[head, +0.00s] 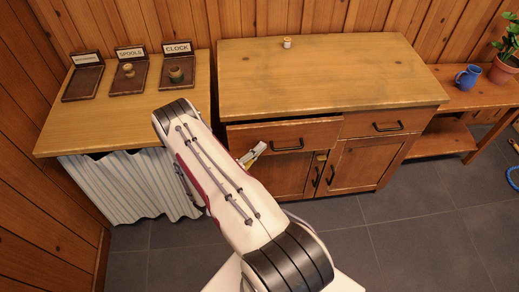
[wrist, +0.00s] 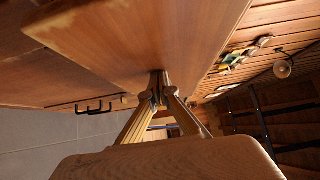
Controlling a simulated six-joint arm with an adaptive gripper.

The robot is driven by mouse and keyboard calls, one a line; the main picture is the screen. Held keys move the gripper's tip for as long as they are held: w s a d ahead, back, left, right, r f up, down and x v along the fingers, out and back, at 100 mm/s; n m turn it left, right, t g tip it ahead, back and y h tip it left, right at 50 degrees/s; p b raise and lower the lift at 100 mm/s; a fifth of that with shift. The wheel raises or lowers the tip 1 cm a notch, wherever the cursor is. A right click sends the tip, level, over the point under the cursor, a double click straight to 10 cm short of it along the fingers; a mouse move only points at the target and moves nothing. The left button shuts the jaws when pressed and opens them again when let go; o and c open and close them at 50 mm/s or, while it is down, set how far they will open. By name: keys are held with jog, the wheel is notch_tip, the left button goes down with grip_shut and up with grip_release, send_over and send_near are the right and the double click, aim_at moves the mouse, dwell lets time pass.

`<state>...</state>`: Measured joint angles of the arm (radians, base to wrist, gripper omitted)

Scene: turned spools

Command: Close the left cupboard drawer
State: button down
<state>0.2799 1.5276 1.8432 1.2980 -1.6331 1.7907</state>
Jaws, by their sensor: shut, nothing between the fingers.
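The left cupboard drawer (head: 312,134) is pulled out a little. Its front stands forward of the cupboard (head: 335,75) below the top, and a dark gap shows along its upper edge. A dark handle (head: 287,146) is on its front. My gripper (head: 256,152) is at the left part of the drawer front, left of the handle, and my arm partly hides it. In the wrist view my gripper (wrist: 160,80) has its fingertips together, empty, close to a wooden surface. I cannot tell whether they touch it.
The right drawer (head: 385,123) looks shut, with doors below. A small spool (head: 287,43) stands on the cupboard top. A side table (head: 130,115) at left holds labelled trays, two with spools. At right, a bench (head: 450,95) bears a blue mug (head: 468,77) and a potted plant (head: 505,68).

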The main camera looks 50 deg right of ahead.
jog(key=shift+w+d+r, duration=0.1)
jog(key=shift+w+d, duration=1.65)
jog(key=shift+w, duration=0.05)
jog(key=shift+s, duration=0.1)
jog(key=shift+s+a, duration=0.35)
jog(key=shift+a, duration=0.05)
jog(key=s+a, duration=0.2)
send_near(255, 143)
jog(key=shift+s+a, duration=0.2)
jog(key=shift+s, duration=0.45)
jog(key=shift+s+a, duration=0.2)
jog(key=shift+s, duration=0.45)
